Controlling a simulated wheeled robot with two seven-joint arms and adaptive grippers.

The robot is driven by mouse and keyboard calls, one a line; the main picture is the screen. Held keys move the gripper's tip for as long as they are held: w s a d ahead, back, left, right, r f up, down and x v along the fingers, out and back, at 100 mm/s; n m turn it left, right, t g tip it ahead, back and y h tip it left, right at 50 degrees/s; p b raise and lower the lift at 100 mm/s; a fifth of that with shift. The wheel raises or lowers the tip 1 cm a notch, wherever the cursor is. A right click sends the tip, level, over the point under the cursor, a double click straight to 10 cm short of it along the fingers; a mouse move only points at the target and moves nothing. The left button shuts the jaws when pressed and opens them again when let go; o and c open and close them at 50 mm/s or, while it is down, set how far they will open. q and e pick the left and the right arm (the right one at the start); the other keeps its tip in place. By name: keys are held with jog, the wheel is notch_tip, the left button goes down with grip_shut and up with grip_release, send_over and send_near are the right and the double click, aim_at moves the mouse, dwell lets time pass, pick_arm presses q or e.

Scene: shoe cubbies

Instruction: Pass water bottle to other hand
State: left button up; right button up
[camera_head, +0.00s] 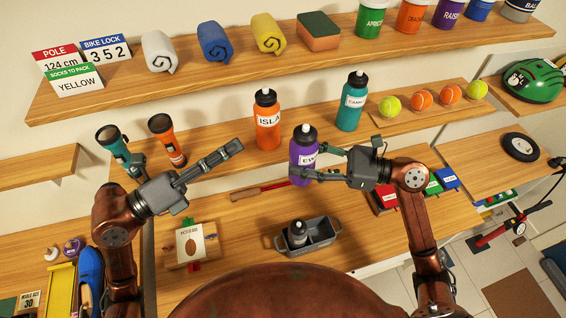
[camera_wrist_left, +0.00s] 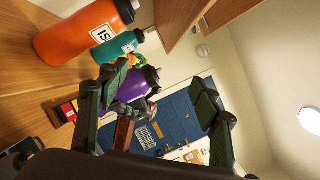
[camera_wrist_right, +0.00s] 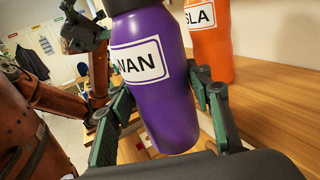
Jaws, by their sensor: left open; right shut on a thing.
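The purple water bottle (camera_head: 302,158) has a black cap and a white label ending in "VAN". It is held upright in front of the shelf by my right gripper (camera_head: 312,163), whose fingers are shut around its body. The right wrist view shows the bottle (camera_wrist_right: 155,85) between the two fingers. My left gripper (camera_head: 185,156) is wide open and empty, to the left of the bottle and apart from it. In the left wrist view the purple bottle (camera_wrist_left: 139,84) shows between the open fingers, some way beyond them.
An orange bottle (camera_head: 267,125) and a teal bottle (camera_head: 348,110) stand on the shelf behind. Two flashlights, teal (camera_head: 117,152) and orange (camera_head: 168,145), stand near my left gripper. A grey caddy (camera_head: 322,237) holding a grey bottle sits on the lower bench.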

aim_at(294, 158)
pick_arm(q)
jog(key=d+f+m+y, duration=0.1)
jog(key=d+f+m, duration=0.1)
jog(key=d+m, duration=0.1)
jog(key=d+f+m, duration=0.2)
jog(key=d+m, duration=0.1)
jog(key=d, duration=0.1)
jog(key=d+f+m+y, duration=0.1)
jog(key=d+f+m, duration=0.1)
jog(key=d, duration=0.2)
jog(key=shift+w+d+f+m+t+y, duration=0.1)
jog(key=shift+w+f+m+t+y, duration=0.05)
jog(key=shift+f+m+t+y, duration=0.2)
jog(key=shift+w+d+f, duration=0.1)
jog(key=shift+w+d, duration=0.2)
jog(key=shift+d, duration=0.15)
jog(key=x, duration=1.1)
jog(key=c, duration=1.1)
grip_shut()
pick_arm(e)
jog(key=shift+d, duration=0.1)
jog(key=shift+w, duration=0.1)
